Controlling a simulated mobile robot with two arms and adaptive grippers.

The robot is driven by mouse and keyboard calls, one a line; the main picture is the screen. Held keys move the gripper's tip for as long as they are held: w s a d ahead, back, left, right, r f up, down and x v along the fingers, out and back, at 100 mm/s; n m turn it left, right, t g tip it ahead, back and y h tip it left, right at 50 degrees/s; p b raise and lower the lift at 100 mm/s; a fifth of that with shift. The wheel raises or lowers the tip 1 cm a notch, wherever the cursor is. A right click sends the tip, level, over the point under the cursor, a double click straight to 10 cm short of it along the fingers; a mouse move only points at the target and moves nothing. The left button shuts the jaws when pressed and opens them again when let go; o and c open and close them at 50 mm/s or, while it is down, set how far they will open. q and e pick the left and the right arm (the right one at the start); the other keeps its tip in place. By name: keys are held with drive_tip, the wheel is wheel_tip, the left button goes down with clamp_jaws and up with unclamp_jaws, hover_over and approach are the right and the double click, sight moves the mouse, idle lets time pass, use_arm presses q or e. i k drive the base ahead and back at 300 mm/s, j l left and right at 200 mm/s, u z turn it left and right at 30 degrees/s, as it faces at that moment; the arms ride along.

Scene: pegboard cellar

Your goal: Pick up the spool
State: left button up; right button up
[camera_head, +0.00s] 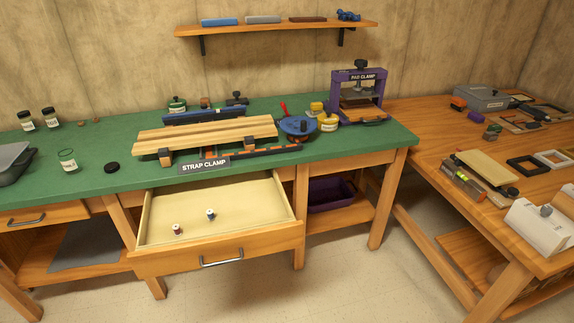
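Two small spool-like items lie in the open drawer (270,190) below the green bench top. One has a dark reddish middle with pale ends (178,230) and is near the drawer's front left. The other has a dark bluish middle with pale ends (210,215) and is a little farther back and to the right. They are apart from each other and small in view, so detail is hard to tell. Neither of my grippers is in view.
The green bench top (100,145) holds a strap clamp (205,165) with wooden boards, a blue reel (298,127), a purple pad clamp (358,95) and jars. A cluttered wooden table (425,140) stands at right. Floor in front of the drawer is clear.

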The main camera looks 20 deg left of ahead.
sight(176, 227)
drive_tip(key=u, duration=1.35)
